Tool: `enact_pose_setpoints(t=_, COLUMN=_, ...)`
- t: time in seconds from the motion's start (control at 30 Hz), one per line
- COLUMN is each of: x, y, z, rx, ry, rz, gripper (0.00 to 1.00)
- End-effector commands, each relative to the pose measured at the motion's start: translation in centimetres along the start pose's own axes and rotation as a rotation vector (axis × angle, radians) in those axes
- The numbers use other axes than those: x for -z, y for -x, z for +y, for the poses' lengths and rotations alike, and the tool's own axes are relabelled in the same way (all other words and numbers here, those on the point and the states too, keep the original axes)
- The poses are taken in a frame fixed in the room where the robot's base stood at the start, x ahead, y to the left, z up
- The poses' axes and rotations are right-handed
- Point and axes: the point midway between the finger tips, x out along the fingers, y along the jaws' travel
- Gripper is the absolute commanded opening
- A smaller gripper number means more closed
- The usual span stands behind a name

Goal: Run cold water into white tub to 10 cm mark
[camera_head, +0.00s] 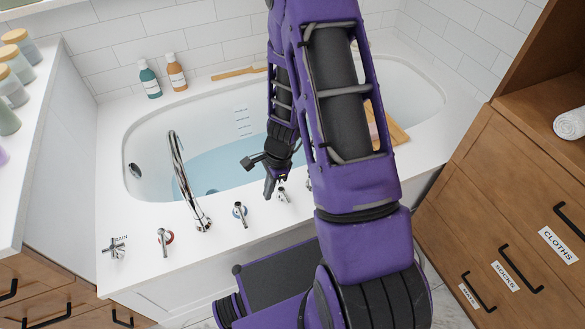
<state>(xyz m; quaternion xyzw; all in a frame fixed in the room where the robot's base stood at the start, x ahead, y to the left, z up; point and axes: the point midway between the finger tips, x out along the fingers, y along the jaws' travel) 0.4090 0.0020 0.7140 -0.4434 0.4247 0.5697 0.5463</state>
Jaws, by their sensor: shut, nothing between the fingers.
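The white tub (150,128) is set in a white surround and holds pale blue water (215,165). Small level marks (242,122) show on its far inner wall, just above the waterline; their figures are too small to read. A chrome spout (182,175) arches over the near left rim; I see no clear stream from it. On the near ledge are a red-ringed handle (165,239) left of the spout and a blue-ringed handle (240,211) right of it. My gripper (270,190) is shut and empty, pointing down, above and right of the blue-ringed handle, apparently apart from it.
A cross-shaped drain knob (115,248) is at the ledge's left end. Another chrome handle (283,196) stands close right of my gripper. Two bottles (163,76) and a wooden brush (239,72) are on the back ledge. A wooden board (392,132) lies partly behind my arm. Drawers flank the right.

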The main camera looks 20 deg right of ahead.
Motion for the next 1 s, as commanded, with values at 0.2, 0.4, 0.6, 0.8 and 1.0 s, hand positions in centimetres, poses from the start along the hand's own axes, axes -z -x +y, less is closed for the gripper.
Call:
enact_pose_setpoints(t=0.2, x=0.0, y=0.0, z=0.0, rx=0.000, ry=0.000, rz=0.000, gripper=0.00)
enact_pose_setpoints(t=0.4, x=-0.9, y=-1.2, z=0.6, rx=-0.033, ry=0.045, rz=0.019, gripper=0.00)
enact_pose_setpoints(t=0.6, x=-3.4, y=-4.6, z=2.7, rx=-0.140, ry=0.207, rz=0.107, gripper=0.00)
enact_pose_setpoints(t=0.8, x=-5.2, y=-7.4, z=4.8, rx=-0.240, ry=0.401, rz=0.233, gripper=0.00)
enact_pose_setpoints(t=1.0, x=-6.7, y=-9.0, z=5.9, rx=-0.307, ry=0.605, rz=0.379, gripper=0.00)
